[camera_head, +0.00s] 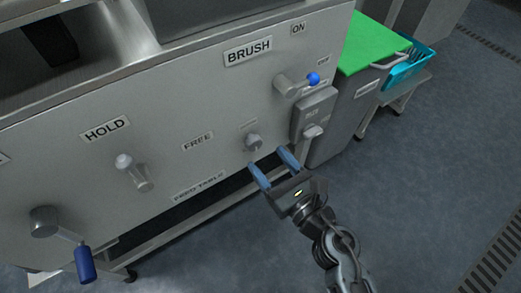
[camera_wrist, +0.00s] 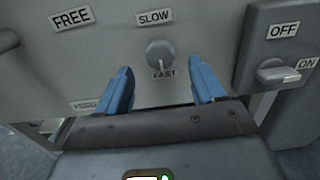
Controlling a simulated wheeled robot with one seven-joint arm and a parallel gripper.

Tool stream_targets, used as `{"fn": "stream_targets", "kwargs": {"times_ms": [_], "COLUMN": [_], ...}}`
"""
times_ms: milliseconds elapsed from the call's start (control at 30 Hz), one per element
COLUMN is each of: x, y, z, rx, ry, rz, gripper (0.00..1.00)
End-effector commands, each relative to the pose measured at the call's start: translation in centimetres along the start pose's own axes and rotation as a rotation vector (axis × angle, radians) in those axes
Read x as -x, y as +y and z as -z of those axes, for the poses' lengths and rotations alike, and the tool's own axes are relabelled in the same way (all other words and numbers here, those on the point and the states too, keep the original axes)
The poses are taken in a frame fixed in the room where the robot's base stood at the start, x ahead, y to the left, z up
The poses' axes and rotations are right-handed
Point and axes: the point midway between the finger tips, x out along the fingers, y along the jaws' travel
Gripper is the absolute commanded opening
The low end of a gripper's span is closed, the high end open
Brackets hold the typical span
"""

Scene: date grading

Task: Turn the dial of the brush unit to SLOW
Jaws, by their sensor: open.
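The dial (camera_head: 254,142) is a small grey round knob on the front panel of the brush unit (camera_head: 225,105). A pale ridge on the knob seems to point down toward FAST. My gripper (camera_head: 270,161) is open, its blue fingers pointing at the panel. In the wrist view the fingers (camera_wrist: 160,72) stand left and right of the dial, apart from it, with nothing between them.
A switch box (camera_wrist: 279,45) with an ON/OFF lever sits close right of the dial. A blue-ended lever (camera_head: 297,84) is above right, a white-tipped HOLD lever (camera_head: 132,171) to the left. A green-topped cabinet (camera_head: 368,50) stands at right. Floor in front is clear.

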Motion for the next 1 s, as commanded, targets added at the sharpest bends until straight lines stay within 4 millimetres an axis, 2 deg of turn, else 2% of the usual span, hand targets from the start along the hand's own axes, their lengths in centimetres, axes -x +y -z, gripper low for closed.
{"fn": "stream_targets", "kwargs": {"times_ms": [100,300,667,1000], "x": [-2.0,-4.0,-4.5,-4.5], "y": [0.0,0.0,0.0,0.0], "z": [-0.1,0.0,0.0,0.0], "rx": [0.001,-0.002,-0.003,-0.004], "ry": [-0.002,-0.001,0.000,0.000], "rz": [-0.002,-0.001,0.000,0.000], "gripper": [0.68,0.68,0.68,0.36]}}
